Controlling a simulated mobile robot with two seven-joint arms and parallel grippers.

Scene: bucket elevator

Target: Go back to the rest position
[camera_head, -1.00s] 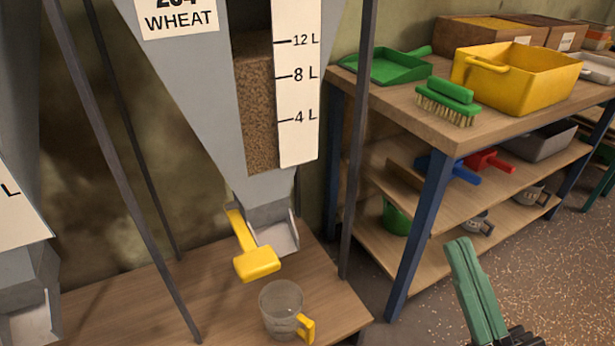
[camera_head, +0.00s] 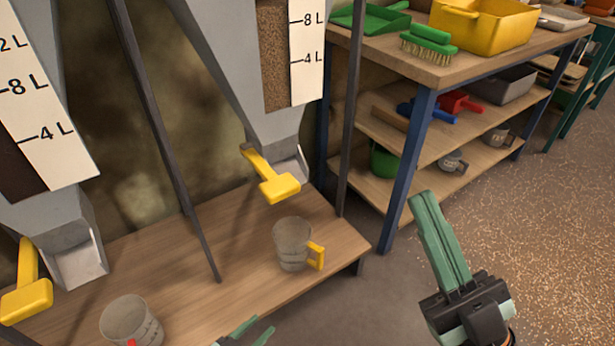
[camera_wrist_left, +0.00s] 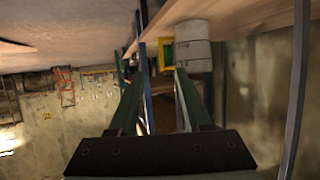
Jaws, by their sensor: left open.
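My left gripper (camera_head: 250,332) shows only its green fingertips at the bottom edge of the head view. In the left wrist view, my left gripper (camera_wrist_left: 158,75) has its two fingers apart with nothing held between them. My right gripper (camera_head: 442,240) is over the floor at the right of the bench, pointing up and left. Its green fingers overlap from this angle, so their gap cannot be judged. I see nothing held in it.
A clear cup with a yellow handle (camera_head: 291,245) stands on the wooden bench (camera_head: 200,255), below a yellow-levered chute (camera_head: 272,180). Another cup (camera_head: 130,322) stands at lower left. A blue-legged shelf table (camera_head: 410,170) stands behind my right gripper. Floor at right is clear.

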